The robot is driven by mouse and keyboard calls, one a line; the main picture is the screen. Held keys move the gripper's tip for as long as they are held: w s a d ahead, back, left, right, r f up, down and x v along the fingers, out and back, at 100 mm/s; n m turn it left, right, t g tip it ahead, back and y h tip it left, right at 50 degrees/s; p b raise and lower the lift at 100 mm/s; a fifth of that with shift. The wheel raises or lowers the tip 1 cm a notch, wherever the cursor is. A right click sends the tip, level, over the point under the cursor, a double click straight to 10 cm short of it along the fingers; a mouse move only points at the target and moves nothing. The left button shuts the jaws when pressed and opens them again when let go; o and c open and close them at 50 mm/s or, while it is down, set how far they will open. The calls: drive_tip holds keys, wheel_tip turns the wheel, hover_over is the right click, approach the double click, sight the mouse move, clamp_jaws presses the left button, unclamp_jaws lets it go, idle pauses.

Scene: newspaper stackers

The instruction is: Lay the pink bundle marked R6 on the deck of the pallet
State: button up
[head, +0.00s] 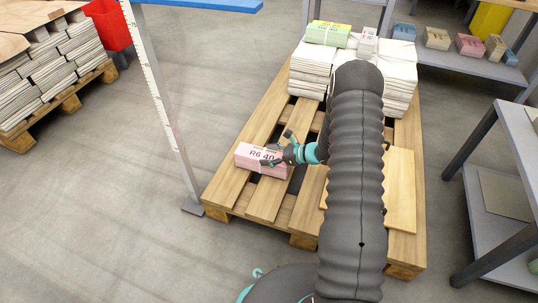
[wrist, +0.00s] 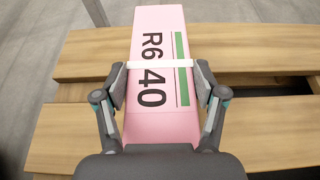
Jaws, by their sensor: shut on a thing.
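The pink bundle (head: 262,160) is marked R6 40 and has a white strap around it. It is over the left front part of the wooden pallet (head: 238,193); whether it touches the deck boards I cannot tell. My gripper (head: 286,151) is shut on the bundle. In the wrist view the fingers of my gripper (wrist: 160,92) press on both sides of the pink bundle (wrist: 158,40) near its strap. Deck boards (wrist: 90,140) and dark gaps lie beneath it.
White paper stacks (head: 311,72) fill the pallet's back, with a green and yellow bundle (head: 327,33) on top. A light board (head: 400,190) lies on the pallet's right. A grey post (head: 165,110) stands left of the pallet. Grey shelving (head: 500,195) stands at right.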

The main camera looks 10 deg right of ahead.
drive_tip(key=shift+f+b, duration=0.35)
drive_tip(key=o, duration=1.9)
drive_tip(key=shift+c, duration=0.2)
drive_tip(key=shift+o, duration=0.2)
drive_tip(key=shift+f, duration=0.15)
drive_tip(key=shift+d, duration=0.1)
drive_tip(key=v, duration=1.2)
